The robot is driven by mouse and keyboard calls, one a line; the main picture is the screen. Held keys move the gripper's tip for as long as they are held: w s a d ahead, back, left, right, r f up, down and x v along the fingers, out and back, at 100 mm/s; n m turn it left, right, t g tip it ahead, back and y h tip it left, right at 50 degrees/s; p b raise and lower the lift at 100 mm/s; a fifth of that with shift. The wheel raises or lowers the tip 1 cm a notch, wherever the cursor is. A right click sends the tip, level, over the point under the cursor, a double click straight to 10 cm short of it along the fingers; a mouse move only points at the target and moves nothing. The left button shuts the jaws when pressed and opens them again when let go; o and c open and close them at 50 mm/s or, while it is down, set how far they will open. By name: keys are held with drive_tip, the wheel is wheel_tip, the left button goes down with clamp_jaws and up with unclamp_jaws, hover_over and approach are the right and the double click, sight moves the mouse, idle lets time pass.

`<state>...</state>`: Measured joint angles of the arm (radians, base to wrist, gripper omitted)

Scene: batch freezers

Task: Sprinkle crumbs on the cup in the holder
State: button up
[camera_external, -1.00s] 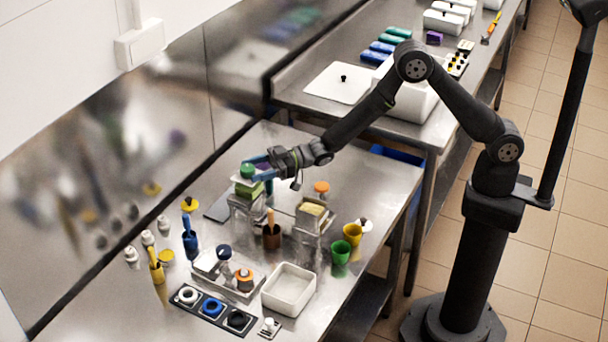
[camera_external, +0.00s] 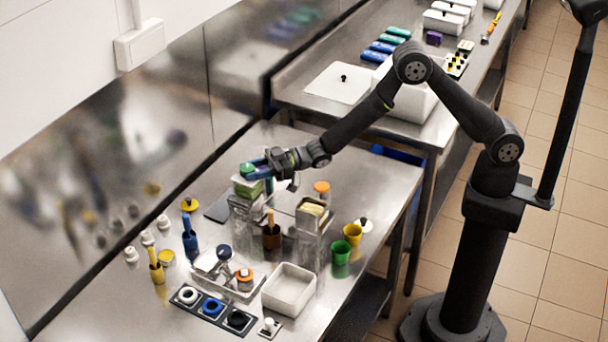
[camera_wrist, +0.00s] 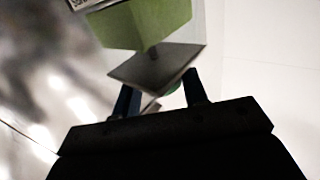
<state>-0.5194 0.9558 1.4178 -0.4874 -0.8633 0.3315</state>
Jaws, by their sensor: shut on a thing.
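My gripper (camera_external: 258,172) is at the back of the near steel table, its blue fingers shut on a small green-topped thing (camera_external: 247,169). In the wrist view the fingers (camera_wrist: 162,95) reach toward a grey square plate, and a bit of green (camera_wrist: 174,88) shows between them; the rest of the held thing is hidden. A green block (camera_external: 247,188) sits just below the gripper on a clear stand, and it also shows in the wrist view (camera_wrist: 145,25). A green cup (camera_external: 340,255) and a yellow cup (camera_external: 352,234) stand at the right. I cannot make out crumbs or which cup is in a holder.
A clear stand with a pale yellow block (camera_external: 312,208) stands right of the gripper. A brown pot (camera_external: 271,238) with a handle stands in front. A white tray (camera_external: 289,290), a black strip with three rings (camera_external: 213,307) and blue and yellow pots crowd the front.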

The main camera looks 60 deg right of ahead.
drive_tip(key=shift+a, duration=0.1)
drive_tip(key=shift+s+a+m+t+h, duration=0.1)
drive_tip(key=shift+m+t+h, duration=0.85)
drive_tip(key=shift+h, duration=0.15)
drive_tip(key=shift+s+a+m+t+h, duration=0.1)
drive_tip(key=shift+m+t+h, duration=0.85)
drive_tip(key=shift+h, duration=0.15)
drive_tip(key=shift+m+t+h, duration=0.6)
drive_tip(key=shift+m+h, duration=0.2)
drive_tip(key=shift+h, duration=0.6)
drive_tip(key=o, duration=1)
drive_tip(key=shift+c, duration=0.2)
